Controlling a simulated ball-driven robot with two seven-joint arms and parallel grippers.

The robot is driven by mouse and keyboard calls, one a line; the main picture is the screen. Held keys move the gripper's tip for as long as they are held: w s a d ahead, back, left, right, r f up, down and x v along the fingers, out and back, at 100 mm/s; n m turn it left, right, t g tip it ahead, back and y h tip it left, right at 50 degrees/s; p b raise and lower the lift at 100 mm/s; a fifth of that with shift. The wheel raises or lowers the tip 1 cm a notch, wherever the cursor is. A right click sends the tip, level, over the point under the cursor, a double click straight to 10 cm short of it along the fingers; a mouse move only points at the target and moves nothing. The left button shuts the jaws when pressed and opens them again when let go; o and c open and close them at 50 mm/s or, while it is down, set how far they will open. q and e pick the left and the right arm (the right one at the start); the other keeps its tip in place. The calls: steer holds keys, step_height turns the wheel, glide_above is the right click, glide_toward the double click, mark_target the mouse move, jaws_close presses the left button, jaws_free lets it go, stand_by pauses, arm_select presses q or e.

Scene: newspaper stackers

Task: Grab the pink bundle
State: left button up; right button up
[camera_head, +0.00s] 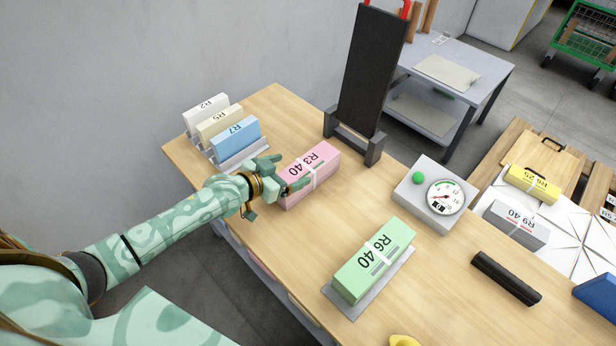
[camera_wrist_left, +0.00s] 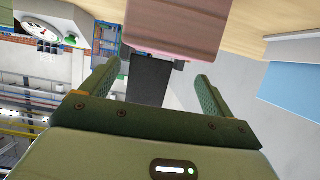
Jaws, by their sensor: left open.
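The pink bundle (camera_head: 318,168), marked R3 40 and tied with a white band, lies on the wooden table in the head view. My left gripper (camera_head: 283,172) is open at the bundle's left end, with its fingers close to it. In the left wrist view the pink bundle (camera_wrist_left: 178,28) shows at the top, ahead of the two spread fingers of the left gripper (camera_wrist_left: 150,85). Nothing is between the fingers. Whether a finger touches the bundle cannot be told. My right gripper is not in view.
A rack of white, cream and blue bundles (camera_head: 236,137) stands left of the gripper. A dark upright panel (camera_head: 370,70) stands behind the pink bundle. A green bundle (camera_head: 375,260) on a grey tray, a dial scale (camera_head: 436,195) and a black bar (camera_head: 506,278) lie to the right.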

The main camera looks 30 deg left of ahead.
mark_target(306, 165)
arm_select(q)
steer(key=shift+x, duration=0.8)
steer(key=b+x, duration=0.1)
steer(key=x, duration=0.1)
steer(key=b+x, duration=0.2)
steer(key=shift+w+d+f, duration=0.2)
steer(key=shift+f, duration=0.3)
steer(key=shift+w, duration=0.15)
steer(key=shift+r, duration=0.15)
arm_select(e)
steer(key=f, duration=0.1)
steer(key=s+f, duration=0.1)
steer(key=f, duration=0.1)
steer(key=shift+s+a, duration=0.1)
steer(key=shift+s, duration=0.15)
arm_select(q)
steer(key=c, duration=1.9)
steer(key=shift+r, duration=0.15)
jaws_close()
